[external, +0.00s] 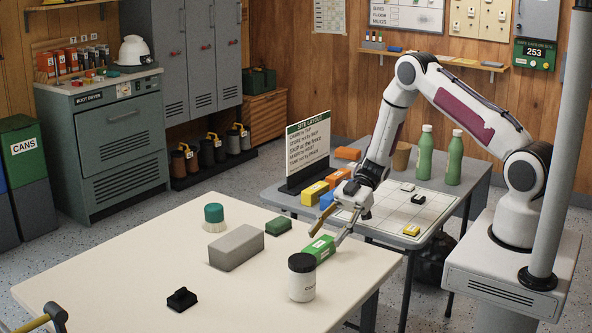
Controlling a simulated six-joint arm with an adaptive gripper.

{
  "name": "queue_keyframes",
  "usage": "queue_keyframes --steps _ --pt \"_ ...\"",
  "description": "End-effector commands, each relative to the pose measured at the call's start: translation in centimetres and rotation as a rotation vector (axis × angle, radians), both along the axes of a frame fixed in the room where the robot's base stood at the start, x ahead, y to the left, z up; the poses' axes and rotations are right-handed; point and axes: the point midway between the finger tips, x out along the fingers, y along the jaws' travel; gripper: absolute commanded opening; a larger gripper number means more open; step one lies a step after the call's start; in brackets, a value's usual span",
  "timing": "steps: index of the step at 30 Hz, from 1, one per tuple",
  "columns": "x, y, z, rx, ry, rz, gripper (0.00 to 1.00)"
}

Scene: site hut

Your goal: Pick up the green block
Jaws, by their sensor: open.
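A green block (319,249) with a pale label on its end lies on the cream table near its right edge. My gripper (325,238) points down at it with its fingers apart. One fingertip is by the block's far left side and the other by its right end. I cannot tell whether either touches it. A smaller, darker green block (279,227) lies to the left, apart from the gripper.
A white jar with a black lid (302,277) stands close in front of the green block. A grey block (236,248), a green-topped brush (214,217) and a black object (181,299) are on the cream table (110,262).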

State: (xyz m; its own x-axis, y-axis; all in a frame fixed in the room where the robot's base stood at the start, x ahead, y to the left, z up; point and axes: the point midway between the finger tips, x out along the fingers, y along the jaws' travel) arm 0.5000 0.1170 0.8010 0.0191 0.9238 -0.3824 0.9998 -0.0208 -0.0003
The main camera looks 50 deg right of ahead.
Motion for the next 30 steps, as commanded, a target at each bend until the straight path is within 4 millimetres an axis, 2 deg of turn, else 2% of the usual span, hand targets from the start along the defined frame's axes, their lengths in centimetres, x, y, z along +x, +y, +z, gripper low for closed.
queue_keyframes --steps 5,18,30 --pt "0.0 0.6 -0.3 0.0 0.001 0.0 0.47" --pt "-0.1 4.5 -2.0 0.0 0.001 0.002 0.47" --pt "0.0 4.8 -2.1 0.0 0.0 -0.001 0.47"
